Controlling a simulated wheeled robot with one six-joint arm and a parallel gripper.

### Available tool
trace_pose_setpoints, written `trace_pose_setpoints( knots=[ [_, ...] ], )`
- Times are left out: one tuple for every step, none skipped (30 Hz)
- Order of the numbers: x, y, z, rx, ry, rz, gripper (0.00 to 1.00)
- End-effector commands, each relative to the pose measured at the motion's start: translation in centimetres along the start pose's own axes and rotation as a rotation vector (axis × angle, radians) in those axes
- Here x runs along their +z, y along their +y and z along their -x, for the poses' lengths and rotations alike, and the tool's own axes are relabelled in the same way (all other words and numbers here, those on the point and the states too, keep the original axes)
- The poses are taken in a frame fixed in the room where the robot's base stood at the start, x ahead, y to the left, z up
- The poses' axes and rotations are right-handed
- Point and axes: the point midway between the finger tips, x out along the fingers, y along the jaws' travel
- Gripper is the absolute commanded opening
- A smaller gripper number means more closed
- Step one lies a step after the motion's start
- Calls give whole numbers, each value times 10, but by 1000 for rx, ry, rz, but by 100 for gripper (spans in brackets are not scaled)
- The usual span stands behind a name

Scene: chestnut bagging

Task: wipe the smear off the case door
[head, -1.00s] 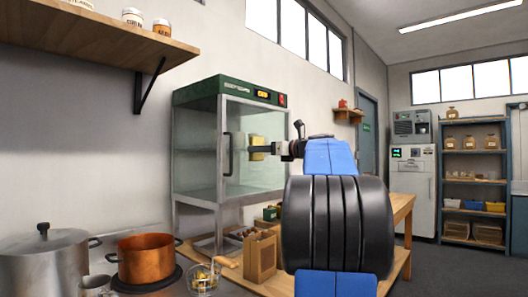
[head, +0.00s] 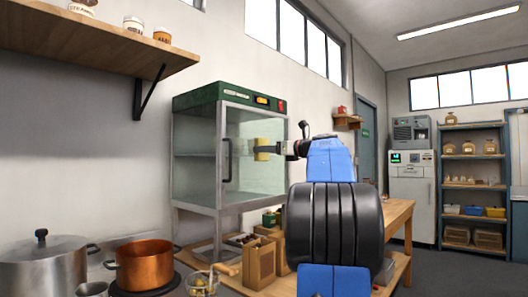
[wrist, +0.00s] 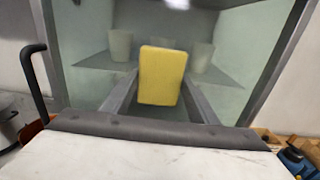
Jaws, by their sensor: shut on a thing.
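The case door (head: 250,185) is a glass front on the green-topped metal case, with a dark handle (head: 227,160) at its left side. My gripper (head: 273,149) is shut on a yellow sponge (head: 261,150) in front of the upper middle of the door. In the wrist view the sponge (wrist: 162,75) stands upright between my two grey fingers, facing the glass. I cannot tell whether it touches the glass. A faint pale patch (head: 242,145) shows left of the sponge; I cannot tell whether it is the smear or a reflection. The sponge hides the glass behind it.
The handle (wrist: 31,48) sticks out left of my gripper in the wrist view. A wall shelf (head: 90,42) is at upper left.

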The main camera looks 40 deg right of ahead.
Motion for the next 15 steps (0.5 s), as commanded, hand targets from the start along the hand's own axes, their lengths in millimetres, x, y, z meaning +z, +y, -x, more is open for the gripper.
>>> trace_pose_setpoints(
  knots=[
    [-1, -4, -1, 0, 1, -1, 36],
    [-1, -6, -1, 0, 1, -1, 36],
    [-1, -6, -1, 0, 1, -1, 36],
    [-1, -7, -2, 0, 1, -1, 36],
    [-1, -7, -2, 0, 1, -2, 36],
    [-1, -8, -2, 0, 1, -2, 36],
    [-1, -9, -2, 0, 1, -2, 36],
    [-1, -10, -2, 0, 1, -2, 36],
    [-2, -12, -2, 0, 1, -2, 36],
    [-2, -14, -2, 0, 1, -2, 36],
    [-2, -16, -1, 0, 1, -3, 36],
    [-2, -19, -1, 0, 1, -3, 36],
    [-2, -21, -1, 0, 1, -3, 36],
    [-2, -23, -1, -1, 1, -3, 36],
    [-2, -27, -1, -1, 1, -3, 36]
  ],
)
